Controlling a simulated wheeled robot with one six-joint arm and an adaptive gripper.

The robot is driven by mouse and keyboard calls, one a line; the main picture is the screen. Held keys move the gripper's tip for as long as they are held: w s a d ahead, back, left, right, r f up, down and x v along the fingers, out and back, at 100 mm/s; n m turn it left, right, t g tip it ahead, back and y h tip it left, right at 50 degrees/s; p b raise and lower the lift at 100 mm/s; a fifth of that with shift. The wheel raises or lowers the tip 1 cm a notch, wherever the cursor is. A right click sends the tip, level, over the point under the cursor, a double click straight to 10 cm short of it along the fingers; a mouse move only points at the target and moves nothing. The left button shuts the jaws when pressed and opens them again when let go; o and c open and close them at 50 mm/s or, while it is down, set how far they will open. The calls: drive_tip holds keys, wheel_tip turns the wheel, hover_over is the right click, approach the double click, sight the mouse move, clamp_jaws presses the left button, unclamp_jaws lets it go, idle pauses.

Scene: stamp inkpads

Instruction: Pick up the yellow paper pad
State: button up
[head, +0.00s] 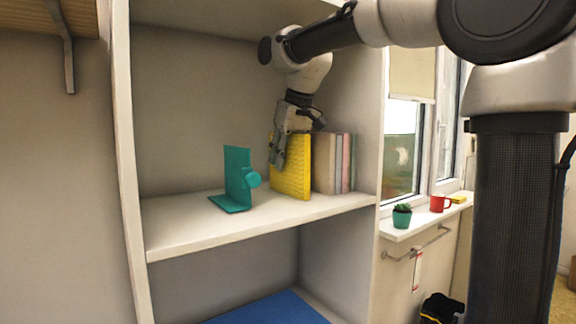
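A yellow upright pad-like block (297,178) with a textured face stands on the shelf, left of a row of books. I cannot tell for sure that it is paper. My gripper (287,148) points down at its upper left part, with a finger in front of its face. Other parts of the gripper are near its top edge. I cannot tell whether the fingers are shut on it or apart. A small flat yellow thing (458,198) also lies at the far end of the windowsill.
A teal bookend (238,175) with a round knob stands left of the yellow block. Several books (335,162) stand right of it. The shelf (180,225) is bare at left. A potted plant (402,216) and red mug (438,203) are on the windowsill.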

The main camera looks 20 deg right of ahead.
clamp_jaws()
drive_tip(key=shift+r, duration=0.1)
